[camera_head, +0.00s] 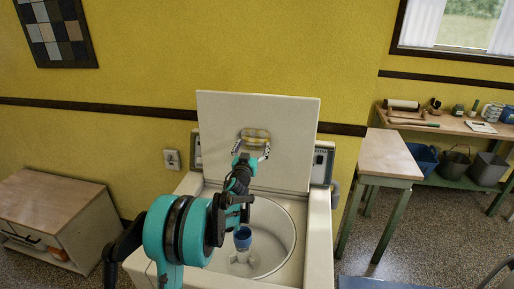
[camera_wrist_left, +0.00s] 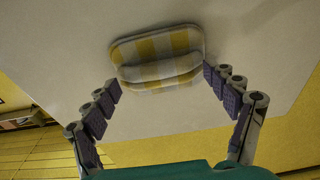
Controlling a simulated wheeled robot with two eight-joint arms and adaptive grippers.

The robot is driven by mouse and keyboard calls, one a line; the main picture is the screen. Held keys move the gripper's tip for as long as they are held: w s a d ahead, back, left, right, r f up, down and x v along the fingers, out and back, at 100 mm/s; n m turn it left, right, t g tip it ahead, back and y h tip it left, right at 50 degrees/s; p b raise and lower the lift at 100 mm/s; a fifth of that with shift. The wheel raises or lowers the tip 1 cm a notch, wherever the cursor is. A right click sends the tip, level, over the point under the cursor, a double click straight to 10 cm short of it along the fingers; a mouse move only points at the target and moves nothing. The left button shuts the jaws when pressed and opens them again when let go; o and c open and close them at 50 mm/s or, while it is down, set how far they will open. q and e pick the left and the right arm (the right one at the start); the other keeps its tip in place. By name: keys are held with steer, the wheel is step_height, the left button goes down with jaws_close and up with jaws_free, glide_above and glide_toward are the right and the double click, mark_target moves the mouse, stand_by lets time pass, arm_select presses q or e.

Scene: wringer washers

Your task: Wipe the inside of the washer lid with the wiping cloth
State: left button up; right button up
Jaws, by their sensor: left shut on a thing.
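The washer lid (camera_head: 221,125) stands raised and open, its pale inside facing me; it fills much of the left wrist view (camera_wrist_left: 265,50). The wiping cloth (camera_head: 256,134) is a yellow-and-white checked pad, lying against the lid's inside near its middle. In the left wrist view the cloth (camera_wrist_left: 156,50) looks folded or bent, with one edge toward me. My left gripper (camera_head: 256,148) is shut on the cloth, its fingers at the cloth's two sides. My right gripper is not in view.
The open washer tub (camera_head: 282,232) lies below my left arm, with a blue-topped agitator (camera_head: 242,238) inside. A small wooden table (camera_head: 391,155) stands to the right, and a low cabinet (camera_head: 50,205) to the left. A shelf with buckets (camera_head: 487,169) is at far right.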

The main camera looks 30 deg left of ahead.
arm_select(q)
steer(key=shift+s+a+b, duration=0.15)
steer(key=shift+s+a, duration=0.25)
steer(key=shift+a, duration=1.05)
steer(key=shift+s+a+b, duration=0.1)
steer(key=shift+s+a, duration=0.25)
steer(key=shift+a, duration=1.15)
steer(key=shift+s+a+b, duration=0.15)
steer(key=shift+s+a, duration=0.25)
steer(key=shift+a, duration=1.05)
steer(key=w+d+b, duration=0.1)
steer(key=w+d, duration=0.2)
steer(key=d, duration=1)
steer(key=shift+w+d, duration=0.15)
steer(key=shift+w, duration=0.05)
steer(key=v, duration=0.6)
steer(key=shift+r, duration=0.45)
steer(key=shift+r+v, duration=0.1)
steer(key=shift+v, duration=0.65)
steer(key=shift+r+v, duration=0.15)
steer(key=shift+v, duration=0.6)
